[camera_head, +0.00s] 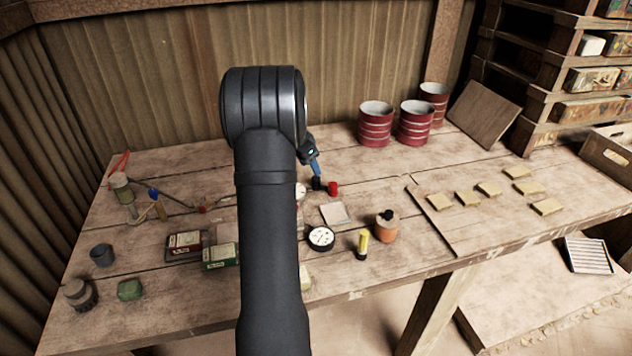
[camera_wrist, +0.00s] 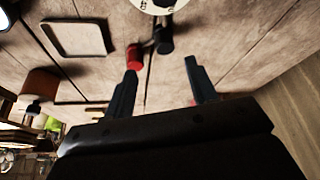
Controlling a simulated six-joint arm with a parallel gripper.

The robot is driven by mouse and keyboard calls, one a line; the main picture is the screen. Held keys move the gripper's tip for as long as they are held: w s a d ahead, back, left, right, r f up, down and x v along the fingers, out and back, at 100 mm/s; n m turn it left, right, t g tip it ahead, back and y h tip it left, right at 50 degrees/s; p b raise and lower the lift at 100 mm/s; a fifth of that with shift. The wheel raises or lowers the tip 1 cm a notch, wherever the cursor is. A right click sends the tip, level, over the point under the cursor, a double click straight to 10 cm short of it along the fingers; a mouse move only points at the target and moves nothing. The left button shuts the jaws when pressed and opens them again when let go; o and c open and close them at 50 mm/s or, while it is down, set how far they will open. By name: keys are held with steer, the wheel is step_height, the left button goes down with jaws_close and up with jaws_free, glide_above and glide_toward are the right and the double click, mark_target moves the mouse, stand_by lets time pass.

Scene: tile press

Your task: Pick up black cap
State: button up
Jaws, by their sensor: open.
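The black cap (camera_wrist: 165,41), a small dark cylinder, is on the wooden table, close beside a red cap (camera_wrist: 134,58) to its left in the wrist view. In the head view the black cap (camera_head: 317,184) is just left of the red cap (camera_head: 333,188), under the fingertips. My gripper (camera_wrist: 160,68) is open and empty. In the wrist view the black cap shows beyond the gap between the two fingers, nearer the right one, and the red cap is by the left fingertip. My gripper (camera_head: 315,170) is partly hidden behind my arm in the head view.
A white dial (camera_wrist: 160,3) lies close to the black cap. A square tray (camera_head: 335,214), a round gauge (camera_head: 320,238), a yellow torch (camera_head: 363,243) and an orange pot (camera_head: 386,230) stand nearer the front. Red drums (camera_head: 376,125) stand behind. Pale tiles (camera_head: 489,189) lie at right.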

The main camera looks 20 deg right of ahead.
mark_target(315, 178)
steer(key=shift+w+x, duration=0.2)
steer(key=shift+x, duration=1.55)
steer(key=shift+w+x, duration=0.2)
steer(key=shift+x, duration=1.6)
steer(key=shift+r, duration=0.1)
steer(key=shift+c, duration=0.2)
steer(key=c, duration=1)
